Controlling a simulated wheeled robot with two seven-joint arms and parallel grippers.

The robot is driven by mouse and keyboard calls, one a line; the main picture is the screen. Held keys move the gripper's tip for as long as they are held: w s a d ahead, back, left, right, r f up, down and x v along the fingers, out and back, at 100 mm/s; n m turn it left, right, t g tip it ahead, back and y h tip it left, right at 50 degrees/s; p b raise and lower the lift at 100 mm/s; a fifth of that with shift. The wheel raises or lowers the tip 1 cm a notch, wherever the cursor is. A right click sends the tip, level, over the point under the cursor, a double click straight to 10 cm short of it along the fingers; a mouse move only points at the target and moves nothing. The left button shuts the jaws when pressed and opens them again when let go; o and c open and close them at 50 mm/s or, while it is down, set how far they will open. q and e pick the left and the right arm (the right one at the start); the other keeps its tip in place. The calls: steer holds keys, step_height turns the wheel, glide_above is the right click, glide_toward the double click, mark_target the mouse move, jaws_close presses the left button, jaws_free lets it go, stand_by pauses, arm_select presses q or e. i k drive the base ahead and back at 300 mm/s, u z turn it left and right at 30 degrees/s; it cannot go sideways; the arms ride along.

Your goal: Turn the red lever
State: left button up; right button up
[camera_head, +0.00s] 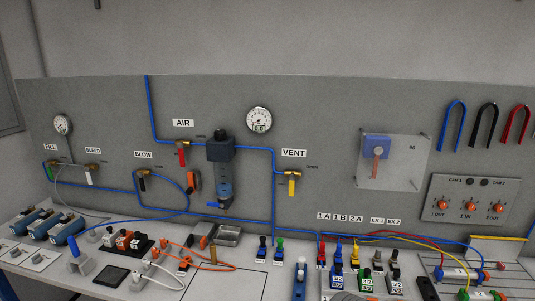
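Two red levers show on the grey wall panel. One is the red lever (182,157) on the brass valve under the AIR label, hanging straight down from the blue pipe. The other is a red lever (377,162) on a blue box (376,144), which sits on or behind a pale, clear-looking plate at the right; it also points down. I cannot tell which one the task names. Neither of my grippers can be made out in the view, and nothing is seen touching either lever.
A yellow lever (292,186) hangs under VENT, right of the dark filter unit (221,150). A pressure gauge (259,121) sits above. The bench below is crowded with hoses, coloured connectors and a metal tray (229,234). The space before the panel looks clear.

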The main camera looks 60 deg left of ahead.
mark_target(179, 145)
steer(key=z, duration=0.45)
steer(key=k, duration=1.25)
steer(key=u, duration=0.8)
